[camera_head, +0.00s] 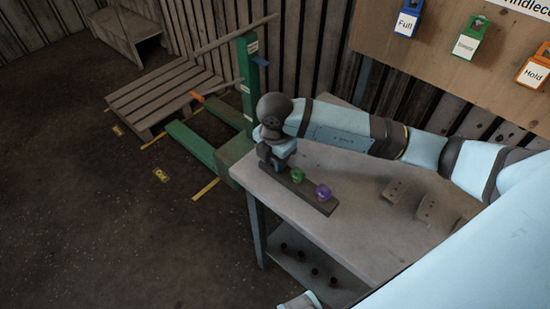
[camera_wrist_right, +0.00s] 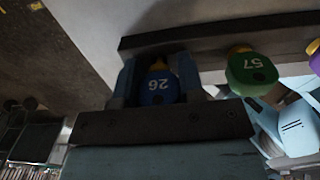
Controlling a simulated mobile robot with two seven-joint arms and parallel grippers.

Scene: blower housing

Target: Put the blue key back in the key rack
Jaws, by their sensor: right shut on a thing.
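The key rack (camera_head: 327,208) is a dark bar lying along the left edge of the grey table. It holds a green key (camera_head: 297,174) and a purple key (camera_head: 322,192). My right gripper (camera_head: 273,160) is at the rack's far left end, pointing down. In the right wrist view it is shut on the blue key (camera_wrist_right: 158,88), marked 26, with a finger on each side. The blue key is in line with the green key (camera_wrist_right: 250,72), marked 57, along the rack (camera_wrist_right: 215,37). Its lower end is hidden, so I cannot tell whether it is seated.
The table (camera_head: 350,195) also bears small dark blocks (camera_head: 395,190) at right. A green pallet truck (camera_head: 250,80) and a wooden pallet (camera_head: 165,90) stand beyond it. A board (camera_head: 450,50) with hanging tags is behind. The table's middle is clear.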

